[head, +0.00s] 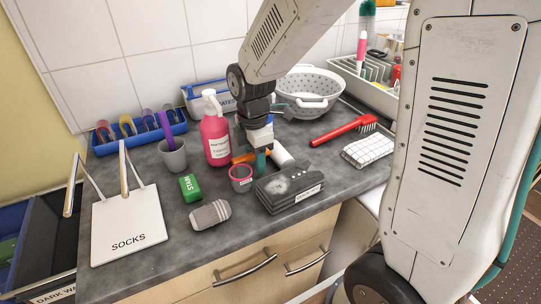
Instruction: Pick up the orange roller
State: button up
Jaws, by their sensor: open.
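The orange roller lies on the grey counter behind the dark grey box, with its orange handle (243,158) to the left and a white cylinder (282,156) to the right. My gripper (260,163) points down from above and is open. Its fingers are in front of the roller's middle and hide part of it. I cannot tell whether the fingers touch the roller or straddle it.
A pink pump bottle (216,140) stands close left of my gripper. A small pink-rimmed pot (241,178) and a dark grey box (289,190) stand in front. A white colander (308,90) is behind. A red brush (340,131) lies to the right, with some bare counter around it.

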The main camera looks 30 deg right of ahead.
jog(key=shift+f, duration=0.55)
grip_shut()
